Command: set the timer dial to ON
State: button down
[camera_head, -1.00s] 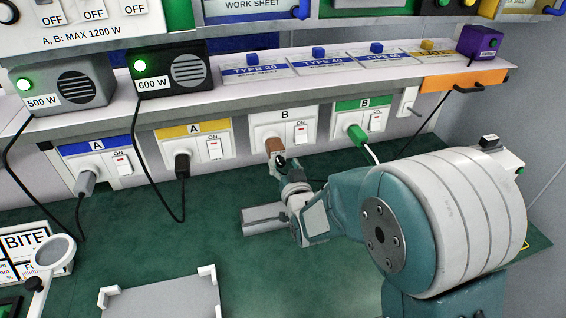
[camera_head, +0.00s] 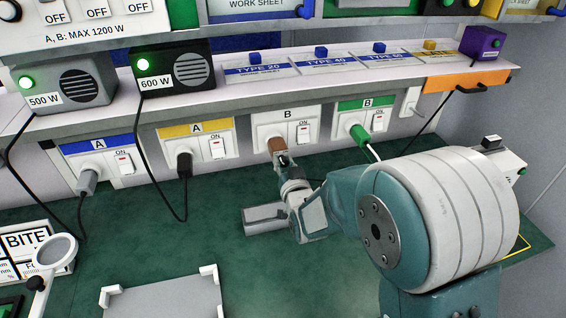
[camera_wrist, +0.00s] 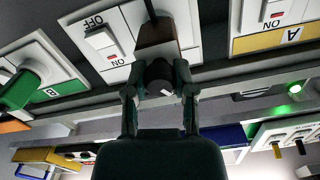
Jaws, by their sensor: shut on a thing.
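No dial marked as a timer can be made out. A white box (camera_head: 508,158) with a black knob-like part (camera_head: 491,142) on top is partly hidden behind my arm; I cannot tell whether it is the timer. My gripper (camera_head: 283,162) is at the white socket panel B (camera_head: 262,133), shut on the dark end of a brown plug (camera_head: 276,145). In the wrist view, my gripper (camera_wrist: 159,85) has its fingers on both sides of the dark round end, with the brown plug body (camera_wrist: 157,36) at the panel.
Beside the plug is a rocker switch (camera_head: 304,131) marked ON. A green plug (camera_head: 359,134) is in the right-hand B socket. Black cords hang from other plugs at the left. A grey tray (camera_head: 165,300) lies on the green bench, which has free room in the middle.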

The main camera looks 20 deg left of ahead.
jog(key=m, duration=0.7)
jog(key=shift+w+d+r, duration=0.1)
jog(key=m, duration=0.6)
jog(key=shift+m, duration=0.3)
jog(key=shift+f, duration=0.2)
jog(key=shift+c, duration=2)
grip_release()
jog(key=v, duration=1.2)
